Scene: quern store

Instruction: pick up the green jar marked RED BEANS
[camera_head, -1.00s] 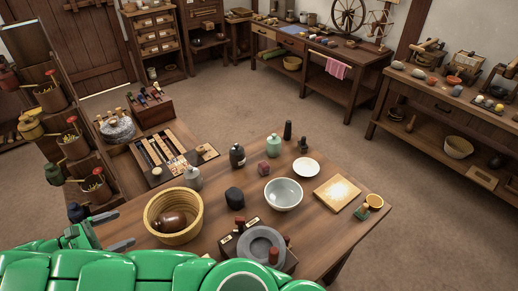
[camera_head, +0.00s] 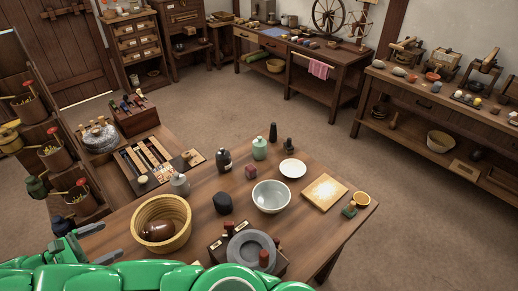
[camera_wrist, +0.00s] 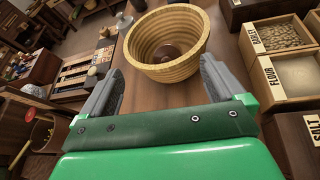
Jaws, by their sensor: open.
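A pale green jar with a lid (camera_head: 259,148) stands upright toward the back of the wooden table in the head view. Any marking on it is too small to read. A dark jar (camera_head: 224,160) stands to its left and a grey jar (camera_head: 180,184) further left. My gripper (camera_head: 112,240) is at the table's near left, left of the straw basket and well apart from the green jar. In the wrist view my gripper (camera_wrist: 162,66) has its two grey fingers wide apart with nothing between them. I cannot make out the green jar there.
The straw basket (camera_head: 138,218) holds a brown rounded thing and stands just beyond the fingers. A pale bowl (camera_head: 271,197), a white plate (camera_head: 292,168), a board (camera_head: 325,192) and a stone quern (camera_head: 250,246) occupy the table. Boxes marked FLOUR (camera_wrist: 271,82) and SALT stand at the right.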

